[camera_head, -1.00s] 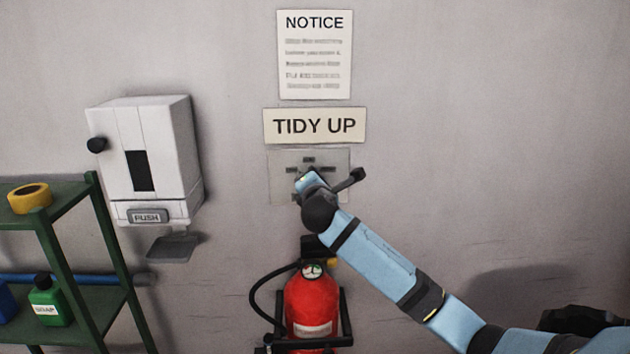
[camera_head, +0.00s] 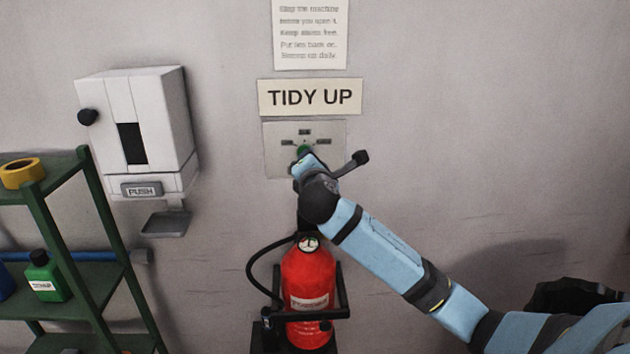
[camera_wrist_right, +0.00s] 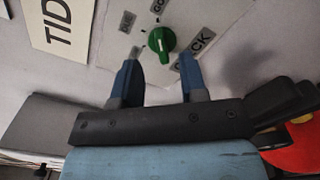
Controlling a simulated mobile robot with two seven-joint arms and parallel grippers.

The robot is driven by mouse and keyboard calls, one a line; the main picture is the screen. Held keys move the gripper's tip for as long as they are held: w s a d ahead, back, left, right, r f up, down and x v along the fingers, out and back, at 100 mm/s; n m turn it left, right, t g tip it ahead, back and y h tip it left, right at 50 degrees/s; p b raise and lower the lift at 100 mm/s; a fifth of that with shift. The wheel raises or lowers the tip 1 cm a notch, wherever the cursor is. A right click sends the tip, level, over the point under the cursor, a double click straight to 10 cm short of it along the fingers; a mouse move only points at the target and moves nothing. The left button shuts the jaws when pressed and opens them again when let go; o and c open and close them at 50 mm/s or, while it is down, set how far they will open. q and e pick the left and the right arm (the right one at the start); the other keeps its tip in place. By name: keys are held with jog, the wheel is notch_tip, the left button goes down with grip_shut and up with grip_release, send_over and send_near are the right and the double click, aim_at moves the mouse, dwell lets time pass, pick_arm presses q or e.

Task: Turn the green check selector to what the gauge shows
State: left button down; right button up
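The green selector (camera_head: 304,150) is a round knob on a grey plate (camera_head: 334,134) on the wall, below the TIDY UP sign. In the right wrist view the green selector (camera_wrist_right: 161,41) shows a pale pointer mark, with several grey labels around it; one label reads partly "CK". My right gripper (camera_head: 307,163) is just in front of the plate's lower part. In the right wrist view my right gripper (camera_wrist_right: 160,64) is open, its two fingers apart, with the knob beyond the gap and nothing held. The round gauge (camera_head: 309,243) is on the red extinguisher (camera_head: 307,272); its reading is too small to tell.
A white dispenser (camera_head: 165,115) with a PUSH bar hangs on the left wall. A green shelf (camera_head: 62,215) at far left holds yellow tape (camera_head: 22,172) and a green bottle (camera_head: 46,279). The wall right of the plate is clear.

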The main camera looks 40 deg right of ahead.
jog(key=b+v, duration=0.1)
jog(key=v, duration=0.6)
jog(key=shift+s, duration=0.3)
jog(key=shift+a, duration=0.15)
jog(key=s+a+f+m+g+y, duration=0.1)
jog(key=s+a+f+m+y, duration=0.15)
jog(key=f, duration=0.75)
jog(key=s+a+f+m+g+y, duration=0.15)
jog(key=a+f+y, duration=0.25)
jog(key=f, duration=0.5)
jog(key=s+a+f+m+y, duration=0.1)
jog(key=s+a+f+y, duration=0.25)
jog(key=f, duration=0.65)
jog(key=s+a+f+m+g+y, duration=0.1)
jog(key=s+a+f+m, duration=0.3)
jog(key=s+f, duration=0.4)
jog(key=s+a+f+m+y, duration=0.1)
jog(key=s+a+f+m, duration=0.2)
jog(key=s+f+m, duration=0.4)
jog(key=s+f, duration=0.1)
jog(key=s, duration=0.2)
jog(key=shift+a+m+g+y, duration=0.3)
jog(key=shift+a+g+y, duration=0.05)
jog(key=shift+a+y, duration=0.05)
jog(key=shift+s, duration=0.15)
